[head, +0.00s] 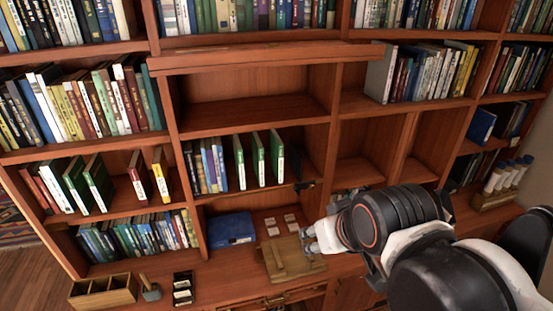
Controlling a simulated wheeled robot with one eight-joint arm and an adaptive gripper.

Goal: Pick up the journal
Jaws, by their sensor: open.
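A flat tan-brown object with a darker strip across it (290,258), which could be the journal, lies on the desk-height ledge in front of the shelves. A closed blue book-like item (231,229) lies flat to its left at the back; I cannot tell for sure which of the two is the journal. My gripper (310,241) is open, just at the right edge of the brown object as seen here. Its fingers are small and partly hidden by my wrist. I cannot tell whether they touch the object.
Small pale cards (272,231) lie behind the brown object. A wooden divided tray (104,291), a small mallet-like tool (150,288) and a black holder (183,289) stand at the left. A rack of rolled tubes (493,199) stands at the right. Bookshelves rise behind.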

